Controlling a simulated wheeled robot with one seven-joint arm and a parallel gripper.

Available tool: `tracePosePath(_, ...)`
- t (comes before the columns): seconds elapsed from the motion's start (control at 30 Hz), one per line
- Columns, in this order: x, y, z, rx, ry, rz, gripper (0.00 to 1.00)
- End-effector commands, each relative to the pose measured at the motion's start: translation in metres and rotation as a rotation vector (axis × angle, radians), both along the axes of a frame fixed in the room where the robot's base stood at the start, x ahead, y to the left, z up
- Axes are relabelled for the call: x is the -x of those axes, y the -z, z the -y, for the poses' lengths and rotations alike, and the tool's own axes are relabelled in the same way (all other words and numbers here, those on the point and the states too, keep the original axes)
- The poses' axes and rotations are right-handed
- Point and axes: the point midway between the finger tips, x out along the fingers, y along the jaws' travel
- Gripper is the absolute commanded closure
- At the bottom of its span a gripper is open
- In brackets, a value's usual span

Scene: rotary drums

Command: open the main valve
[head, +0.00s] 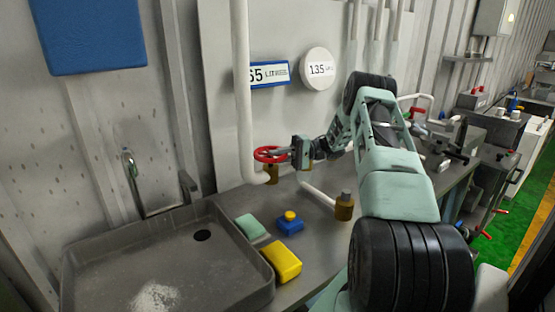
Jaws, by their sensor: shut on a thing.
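A red valve handwheel (270,154) sits at the foot of the white vertical pipe, above a brass-coloured fitting (271,174). My gripper (291,152) reaches in from the right at the end of my green and black arm. Its fingers are shut on the right side of the red handwheel's rim. The exact contact of the fingertips is too small to see clearly.
A grey sink (165,262) with a tap (130,165) is at left. A green sponge (251,226), a blue item with a yellow knob (290,223) and a yellow sponge (282,261) lie beside it. A brass fitting (344,207) on a white pipe stands near my arm.

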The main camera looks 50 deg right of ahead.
Motion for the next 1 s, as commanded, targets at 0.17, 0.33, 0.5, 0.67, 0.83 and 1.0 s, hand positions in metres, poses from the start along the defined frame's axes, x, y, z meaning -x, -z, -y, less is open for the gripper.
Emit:
tracePosePath(0.17,-0.0008,-0.0001,0.0014,0.003,-0.014,0.001,1.0)
tracePosePath(0.33,-0.0009,-0.0005,0.0015,0.003,-0.015,0.001,1.0)
tracePosePath(0.5,-0.0011,-0.0006,0.0015,0.003,-0.014,0.002,1.0)
tracePosePath(0.67,-0.0009,-0.0005,0.0012,0.002,-0.015,0.002,0.62)
tracePosePath(0.83,-0.0006,-0.0003,0.0009,0.001,-0.016,0.002,0.62)
tracePosePath(1.0,0.0029,0.0016,0.0082,0.002,-0.014,0.001,0.62)
